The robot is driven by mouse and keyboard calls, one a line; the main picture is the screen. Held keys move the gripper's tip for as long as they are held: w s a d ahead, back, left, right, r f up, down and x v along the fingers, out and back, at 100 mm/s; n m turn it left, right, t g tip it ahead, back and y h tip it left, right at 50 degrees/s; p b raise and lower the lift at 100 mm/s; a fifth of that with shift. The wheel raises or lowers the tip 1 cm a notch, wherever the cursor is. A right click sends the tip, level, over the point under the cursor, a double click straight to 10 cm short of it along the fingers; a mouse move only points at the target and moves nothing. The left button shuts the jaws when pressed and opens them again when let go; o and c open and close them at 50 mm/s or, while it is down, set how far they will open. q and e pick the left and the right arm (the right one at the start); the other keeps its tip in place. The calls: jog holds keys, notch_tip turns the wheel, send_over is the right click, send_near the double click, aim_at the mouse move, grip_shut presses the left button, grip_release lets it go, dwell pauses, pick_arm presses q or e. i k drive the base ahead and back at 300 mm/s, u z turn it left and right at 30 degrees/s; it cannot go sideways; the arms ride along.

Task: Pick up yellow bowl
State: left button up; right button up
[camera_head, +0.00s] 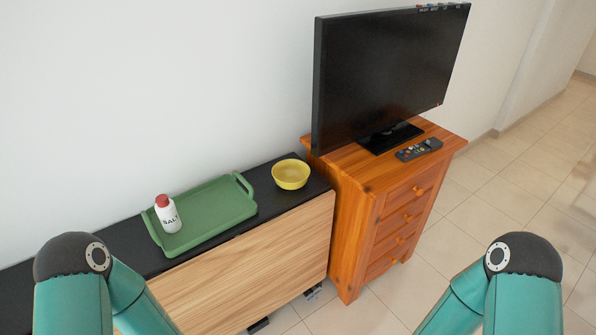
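A yellow bowl (291,175) stands upright on the right end of a low black-topped cabinet (265,182). It looks empty. It is to the right of a green tray (217,222) and apart from it. My two teal arms come in at the bottom left and bottom right, well in front of the cabinet. Both grippers are outside the picture, so their state is hidden.
A white salt shaker with a red cap (168,214) stands on the tray's left part. Right of the bowl, a taller wooden drawer chest (372,220) carries a television (385,75) and a remote (419,149). A white wall is behind. Tiled floor is open at right.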

aim_at(292, 174)
jog(key=i, duration=0.7)
jog(key=u, duration=0.1)
jog(key=k, duration=1.25)
jog(key=z, duration=0.1)
jog(key=i, duration=0.95)
jog(key=u, duration=0.45)
jog(key=i, duration=0.75)
jog(key=u, duration=0.55)
